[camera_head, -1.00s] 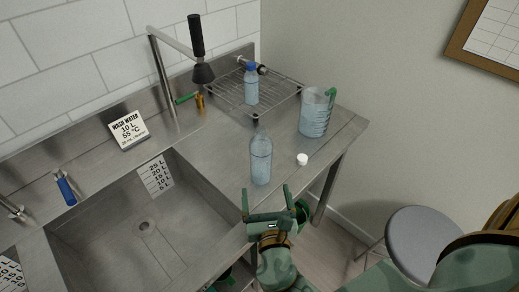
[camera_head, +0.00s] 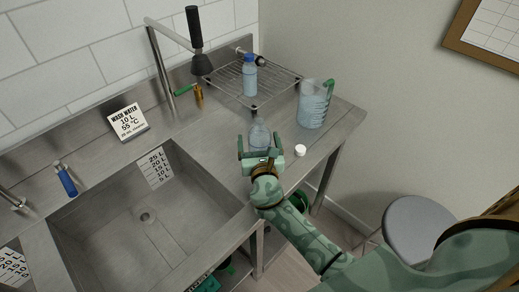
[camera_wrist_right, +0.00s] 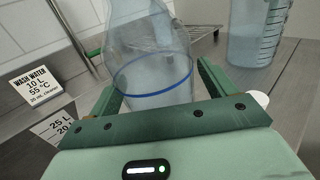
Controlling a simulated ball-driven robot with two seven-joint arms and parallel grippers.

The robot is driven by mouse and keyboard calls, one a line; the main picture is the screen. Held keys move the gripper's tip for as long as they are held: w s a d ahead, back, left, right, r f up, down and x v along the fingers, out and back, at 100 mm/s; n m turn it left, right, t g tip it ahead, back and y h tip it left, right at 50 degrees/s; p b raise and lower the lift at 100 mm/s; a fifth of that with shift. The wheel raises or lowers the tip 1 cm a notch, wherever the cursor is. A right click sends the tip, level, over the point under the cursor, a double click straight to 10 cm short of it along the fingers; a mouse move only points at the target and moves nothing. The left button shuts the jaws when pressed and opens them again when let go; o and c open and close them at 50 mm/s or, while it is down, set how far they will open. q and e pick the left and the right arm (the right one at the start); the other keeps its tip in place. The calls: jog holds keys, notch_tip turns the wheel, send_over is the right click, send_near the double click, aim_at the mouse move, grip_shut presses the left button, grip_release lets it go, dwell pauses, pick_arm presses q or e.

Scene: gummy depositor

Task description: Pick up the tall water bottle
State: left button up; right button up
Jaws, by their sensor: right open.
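The tall water bottle (camera_head: 259,131) is clear, with no cap visible, and stands upright on the steel counter. Its lower part is hidden behind my right gripper in the head view. In the right wrist view the bottle (camera_wrist_right: 152,75), with a blue ring line, stands between the fingers. My right gripper (camera_head: 260,146) is open, with one finger on each side of the bottle; I cannot tell if either touches it. A second, smaller bottle (camera_head: 249,77) with a blue cap stands on the wire rack. My left gripper is not in view.
A measuring jug (camera_head: 314,104) with a green handle stands right of the bottle. A white cap (camera_head: 300,150) lies near the counter edge. The wire rack (camera_head: 275,88) is behind, the sink (camera_head: 110,205) left. A wash water sign (camera_head: 129,122) stands on the sink's back ledge.

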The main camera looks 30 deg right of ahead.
aim_at(267, 128)
jog(key=shift+s, duration=0.1)
jog(key=shift+c, duration=0.5)
jog(key=c, duration=1)
jog(key=shift+r, duration=0.15)
notch_tip(267, 128, up, 4)
jog(key=shift+f+p, duration=0.25)
jog(key=shift+p, duration=0.85)
jog(key=s+r+p, duration=0.2)
jog(key=r, duration=0.1)
jog(key=s+r+p, duration=0.1)
jog(key=s+r, duration=0.2)
jog(key=shift+a+p, duration=0.2)
jog(key=shift+p, duration=0.2)
jog(key=s+r, duration=0.1)
jog(key=s, duration=0.2)
jog(key=s+r, duration=0.1)
jog(key=s, duration=0.2)
jog(key=s+r, duration=0.1)
jog(key=s, duration=0.2)
jog(key=shift+a+r+p, duration=0.15)
jog(key=shift+a+p, duration=0.15)
jog(key=shift+a, duration=0.05)
